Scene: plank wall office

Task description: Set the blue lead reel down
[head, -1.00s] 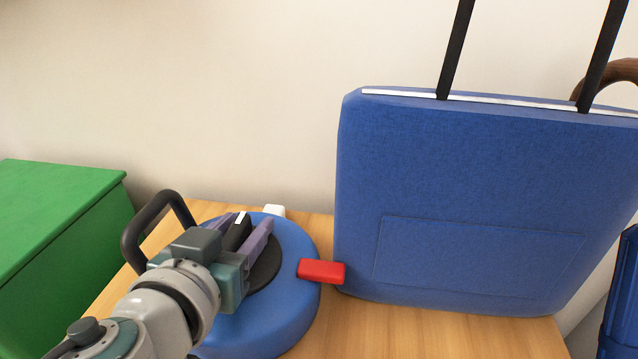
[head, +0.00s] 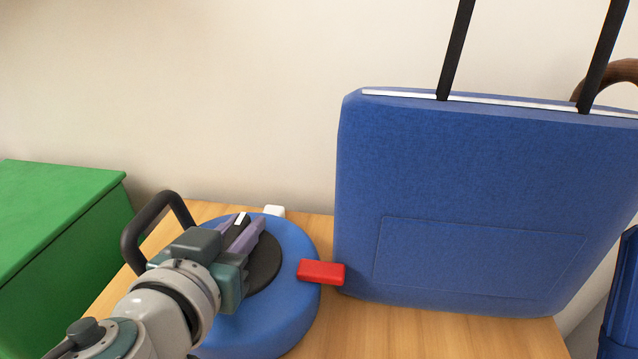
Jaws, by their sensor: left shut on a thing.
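The blue lead reel (head: 290,300) is a round blue disc with a dark hub, a black carry handle at its left, a red block at its right edge and a small white piece at the back. It appears to lie flat on the wooden table top (head: 430,335). My left gripper (head: 240,232) is over the hub, its purple fingers shut on the reel's black, white-marked grip. My left arm hides the reel's front left part. My right gripper is not in view.
A large blue bag (head: 460,190) with black straps stands close to the right of the reel. A green box (head: 60,220) is at the left. A pale wall (head: 230,90) is behind. Bare table shows at the front right.

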